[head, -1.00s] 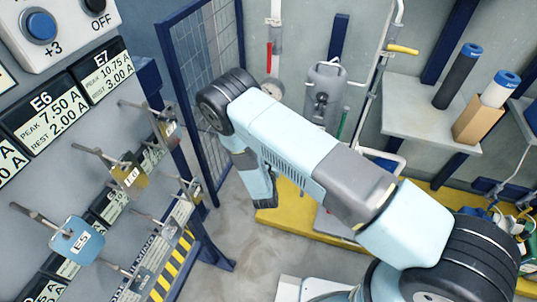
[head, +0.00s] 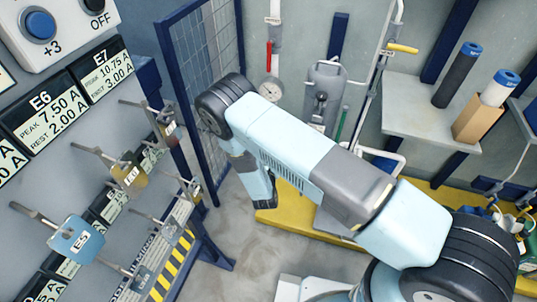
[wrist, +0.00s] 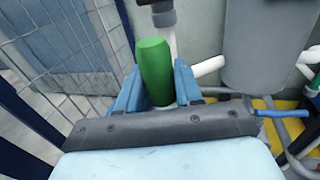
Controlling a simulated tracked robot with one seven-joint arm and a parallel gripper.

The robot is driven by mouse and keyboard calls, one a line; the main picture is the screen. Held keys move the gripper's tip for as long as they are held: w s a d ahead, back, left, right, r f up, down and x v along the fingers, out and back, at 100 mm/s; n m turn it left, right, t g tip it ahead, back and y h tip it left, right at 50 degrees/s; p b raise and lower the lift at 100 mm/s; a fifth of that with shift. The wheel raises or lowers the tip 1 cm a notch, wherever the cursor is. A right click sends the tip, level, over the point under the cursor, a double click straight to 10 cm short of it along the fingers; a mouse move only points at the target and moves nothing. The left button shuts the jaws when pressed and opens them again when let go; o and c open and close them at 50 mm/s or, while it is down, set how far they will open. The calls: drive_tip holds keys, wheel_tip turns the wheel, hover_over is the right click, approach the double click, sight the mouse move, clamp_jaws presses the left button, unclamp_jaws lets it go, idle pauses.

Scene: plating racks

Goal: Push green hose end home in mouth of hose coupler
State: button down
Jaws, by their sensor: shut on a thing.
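The green hose end (wrist: 154,66) stands upright in the wrist view, a thick smooth green sleeve. My gripper (wrist: 157,86) is shut on it, with a blue finger on each side of its lower part. The sleeve's rounded top sticks up past the fingers. Just above it in the picture is a dark grey collar (wrist: 163,15) on a pale pipe, with a small gap between them in the view. I cannot tell whether this collar is the hose coupler or a fitting behind. In the head view I cannot make out the gripper or hose end.
A mesh fence (head: 205,75) stands left of my arm. A grey tank (head: 325,90) and a pressure gauge (head: 271,90) are behind it. A rack panel with hanging tags (head: 75,240) is at the left. A shelf (head: 415,115) holds rolls at the right.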

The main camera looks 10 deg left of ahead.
drive_tip(key=shift+f, duration=1.6)
drive_tip(key=c, duration=0.7)
unclamp_jaws()
drive_tip(key=shift+o, duration=0.2)
drive_tip(key=shift+r, duration=0.1)
wheel_tip(320, 180, up, 10)
